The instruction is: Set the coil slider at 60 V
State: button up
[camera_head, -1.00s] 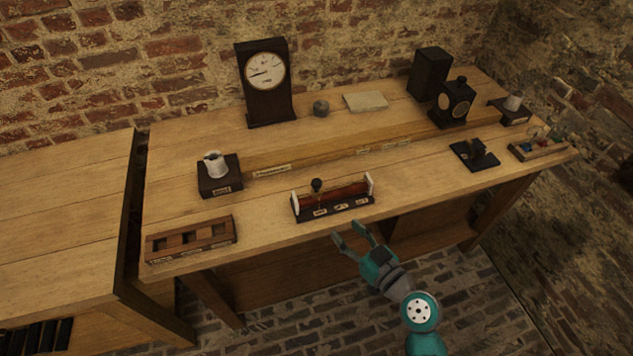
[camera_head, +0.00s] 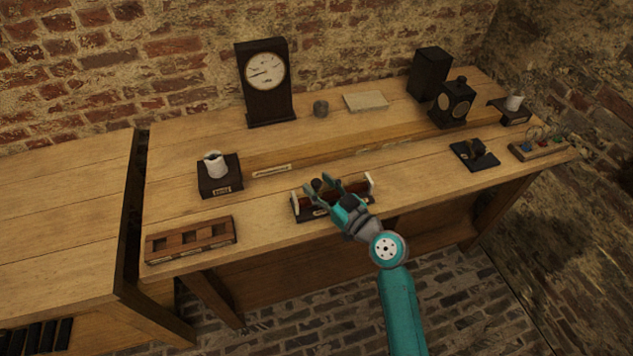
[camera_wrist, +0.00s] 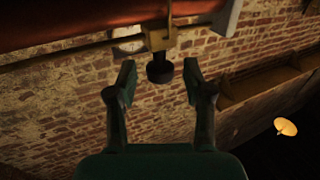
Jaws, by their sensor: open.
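The coil (camera_head: 355,187) has a red-brown winding between white end pieces on a dark base. It stands near the front edge of the bench. Its slider knob (camera_head: 317,184) is dark and sits toward the left part of the coil. In the wrist view the slider knob (camera_wrist: 159,69) hangs from a brass slider block (camera_wrist: 160,38) on a rod beside the winding. My gripper (camera_head: 322,186) is open at the coil, its fingertips around or just short of the knob. The wrist view shows my gripper (camera_wrist: 159,80) with one fingertip either side of the knob, apart from it. My gripper hides most base labels.
A dial meter (camera_head: 266,75) stands at the back. A black key-like device (camera_head: 475,154) and a small terminal board (camera_head: 540,146) are at right.

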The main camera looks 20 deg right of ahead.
jog(key=shift+x, duration=0.75)
grip_shut()
send_over(361, 184)
dwell(0.3)
grip_release()
jog(key=shift+d, duration=0.1)
jog(key=v, duration=1.2)
